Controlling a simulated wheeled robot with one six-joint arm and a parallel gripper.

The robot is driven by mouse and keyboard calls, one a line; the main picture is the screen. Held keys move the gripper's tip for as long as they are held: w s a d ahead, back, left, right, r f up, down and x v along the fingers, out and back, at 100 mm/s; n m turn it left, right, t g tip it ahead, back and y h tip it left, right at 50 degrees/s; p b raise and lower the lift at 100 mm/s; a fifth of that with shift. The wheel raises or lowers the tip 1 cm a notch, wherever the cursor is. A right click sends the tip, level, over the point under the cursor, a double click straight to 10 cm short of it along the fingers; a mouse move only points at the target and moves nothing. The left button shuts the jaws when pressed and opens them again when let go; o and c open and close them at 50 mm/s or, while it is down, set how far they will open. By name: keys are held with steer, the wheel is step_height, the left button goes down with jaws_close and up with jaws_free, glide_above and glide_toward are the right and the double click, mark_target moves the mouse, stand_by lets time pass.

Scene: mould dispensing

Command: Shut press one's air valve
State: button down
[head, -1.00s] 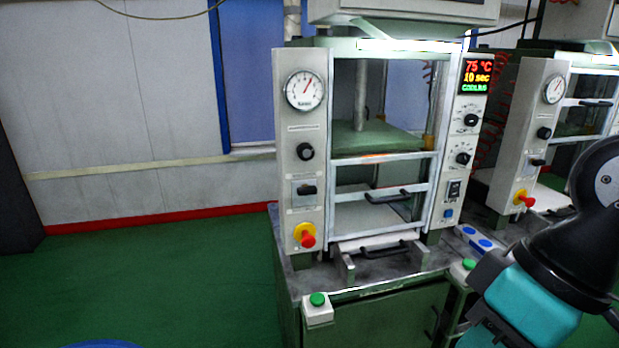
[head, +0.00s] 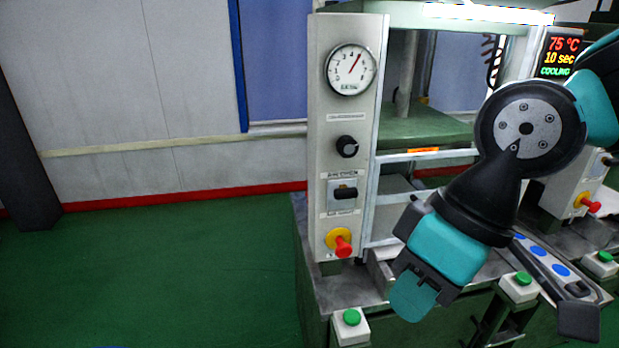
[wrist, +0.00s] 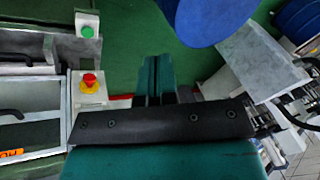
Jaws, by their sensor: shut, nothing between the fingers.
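Press one stands in the middle of the head view, with a light grey front panel (head: 335,110). The air valve (head: 345,192) is a black lever on a small plate low on that panel, its handle lying about level. Small printed labels sit above and below it. My gripper (head: 420,291) is to the right of and below the valve, in front of the press's lower part, apart from the valve. Its teal fingers are together and empty. In the wrist view the fingers (wrist: 155,82) point away over the green floor; the valve is not clear there.
A black knob (head: 347,146) and a pressure gauge (head: 351,69) sit above the valve. A red emergency stop (head: 342,245) on a yellow base is just below it. A green button box (head: 351,326) stands at the bench's front corner. The floor (head: 160,270) at left is clear.

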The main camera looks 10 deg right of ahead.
steer(key=shift+w+a, duration=0.1)
steer(key=shift+w, duration=0.05)
steer(key=w+d+r+m+t+h, duration=0.1)
steer(key=w+m+t, duration=0.1)
steer(key=w, duration=0.6)
steer(key=w+d+r+m+t+h+p, duration=0.1)
steer(key=w+r+m+t, duration=0.1)
steer(key=w+t, duration=0.2)
steer(key=w+d+r+m+t+h+p, duration=0.1)
steer(key=w+r+m+t+h, duration=0.1)
steer(key=w, duration=0.9)
steer(key=shift+w+d+r+m+t, duration=0.2)
steer(key=shift+w+d+m+t, duration=0.1)
steer(key=shift+m+t, duration=0.2)
